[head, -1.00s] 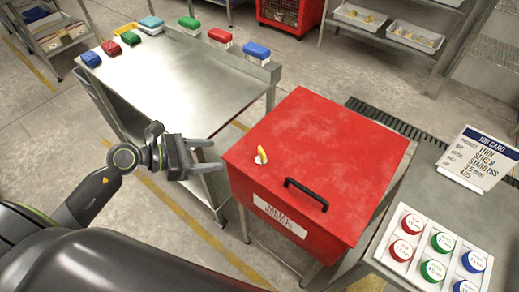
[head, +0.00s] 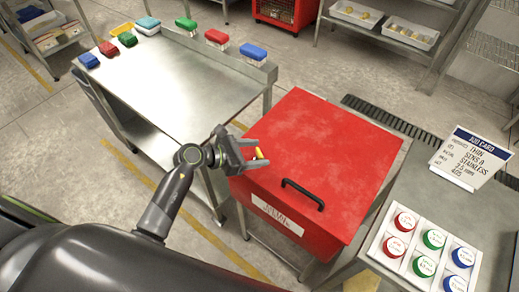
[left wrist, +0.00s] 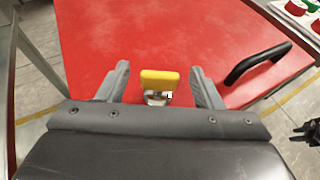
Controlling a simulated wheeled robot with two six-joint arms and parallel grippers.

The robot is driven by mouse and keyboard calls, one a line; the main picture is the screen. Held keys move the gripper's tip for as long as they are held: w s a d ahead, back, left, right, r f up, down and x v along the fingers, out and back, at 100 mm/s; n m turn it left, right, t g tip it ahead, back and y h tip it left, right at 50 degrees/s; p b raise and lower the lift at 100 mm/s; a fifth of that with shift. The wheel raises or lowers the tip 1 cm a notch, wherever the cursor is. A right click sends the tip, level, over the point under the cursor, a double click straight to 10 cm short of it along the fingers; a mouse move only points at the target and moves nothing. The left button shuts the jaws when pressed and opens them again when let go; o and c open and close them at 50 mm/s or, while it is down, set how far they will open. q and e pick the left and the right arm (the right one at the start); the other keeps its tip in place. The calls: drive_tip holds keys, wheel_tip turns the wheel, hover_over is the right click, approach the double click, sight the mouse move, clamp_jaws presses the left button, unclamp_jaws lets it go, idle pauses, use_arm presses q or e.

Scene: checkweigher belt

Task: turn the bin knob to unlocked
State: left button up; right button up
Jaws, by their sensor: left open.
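The red bin (head: 330,150) has a flat lid with a black handle (head: 302,194) near its front edge. The yellow knob (head: 259,154) sits on the lid near its left edge, partly hidden by my left gripper in the head view. My left gripper (head: 262,153) is open, with one finger on each side of the knob. In the left wrist view the yellow knob (left wrist: 159,80) stands between the two spread fingers, with a visible gap on both sides, on a silvery base. The lock marking cannot be read. My right gripper is not seen in the head view.
A steel table (head: 165,85) with several coloured-lid boxes along its far edge stands at the left. At the right, a steel surface holds a job card (head: 472,158) and a white tray (head: 388,256) of red, green and blue round pieces.

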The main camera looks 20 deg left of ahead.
use_arm(q)
drive_tip(key=shift+w+d+f, duration=0.25)
drive_tip(key=shift+w+d, duration=0.15)
drive_tip(key=shift+d, duration=0.1)
drive_tip(key=shift+d+f, duration=0.1)
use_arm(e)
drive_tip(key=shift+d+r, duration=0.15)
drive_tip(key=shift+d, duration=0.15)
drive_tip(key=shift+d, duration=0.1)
use_arm(q)
drive_tip(key=c, duration=1)
drive_tip(key=shift+r+n+t+y+p, duration=0.25)
drive_tip(key=shift+n+t+y+p, duration=0.55)
drive_tip(key=shift+p, duration=0.5)
drive_tip(key=n+t+y+p, duration=0.1)
drive_tip(key=n+y+p, duration=0.1)
drive_tip(key=p, duration=0.1)
drive_tip(key=shift+n+p, duration=0.3)
drive_tip(key=shift+n, duration=0.1)
drive_tip(key=shift+f+n+t+y+p, duration=0.2)
drive_tip(key=shift+n+t+y+p, duration=0.5)
drive_tip(key=shift+y+p, duration=0.4)
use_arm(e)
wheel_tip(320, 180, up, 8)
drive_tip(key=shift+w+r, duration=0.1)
